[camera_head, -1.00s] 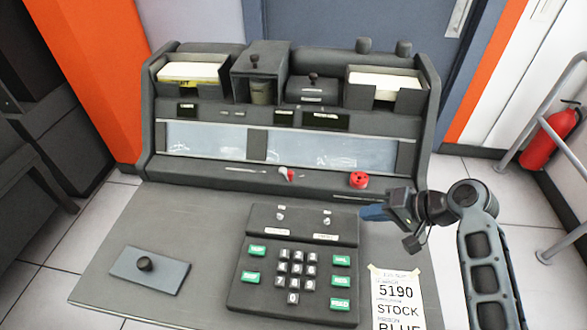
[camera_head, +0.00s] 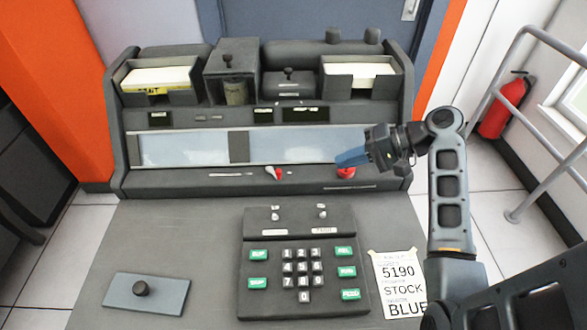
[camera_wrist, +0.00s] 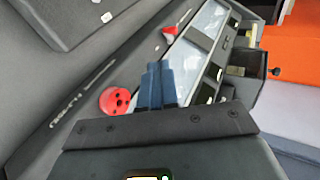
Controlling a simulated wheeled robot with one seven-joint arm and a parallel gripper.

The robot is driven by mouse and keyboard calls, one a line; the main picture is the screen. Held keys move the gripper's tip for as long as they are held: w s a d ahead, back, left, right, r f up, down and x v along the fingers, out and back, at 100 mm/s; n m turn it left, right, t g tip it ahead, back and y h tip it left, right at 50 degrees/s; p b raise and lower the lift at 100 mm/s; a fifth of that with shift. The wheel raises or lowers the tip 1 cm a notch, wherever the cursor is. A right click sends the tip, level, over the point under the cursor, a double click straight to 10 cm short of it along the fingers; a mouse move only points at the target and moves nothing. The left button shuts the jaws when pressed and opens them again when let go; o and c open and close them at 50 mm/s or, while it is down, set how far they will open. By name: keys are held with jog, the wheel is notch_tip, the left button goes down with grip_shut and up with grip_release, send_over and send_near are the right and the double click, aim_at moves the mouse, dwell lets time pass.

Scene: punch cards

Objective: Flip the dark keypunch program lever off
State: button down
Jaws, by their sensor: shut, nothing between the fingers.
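The dark keypunch (camera_head: 225,183) stands in front of me with its desk surface toward me. A small lever with a pale tip and red part (camera_head: 274,173) is on the ledge below the long window; it also shows at the top of the wrist view (camera_wrist: 169,32). Two small pale toggles (camera_head: 275,213) (camera_head: 322,211) are on the keypad block; their labels are too small to read. My gripper (camera_head: 346,159) is shut and empty, right of the red lever and just above a red round knob (camera_head: 346,173). In the wrist view its blue fingers (camera_wrist: 155,85) are together, beside the knob.
The keypad block (camera_head: 297,265) with green and grey keys is on the desk. A paper note (camera_head: 399,283) lies right of it, a grey plate with a black knob (camera_head: 146,294) left. Card trays (camera_head: 158,83) stand along the top.

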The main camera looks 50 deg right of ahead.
send_near(273, 170)
jog(key=s+a+f, duration=0.1)
jog(key=s+a, duration=0.1)
jog(key=s, duration=0.1)
jog(key=shift+w+a+f+p, duration=0.1)
jog(key=shift+w+a+p, duration=0.15)
jog(key=shift+w, duration=0.4)
jog(key=shift+w+a+f+p, duration=0.15)
jog(key=shift+w+a, duration=0.1)
jog(key=shift+w, duration=0.4)
jog(key=shift+w+a+f+p, duration=0.1)
jog(key=shift+w+a+p, duration=0.15)
jog(key=shift+w, duration=0.45)
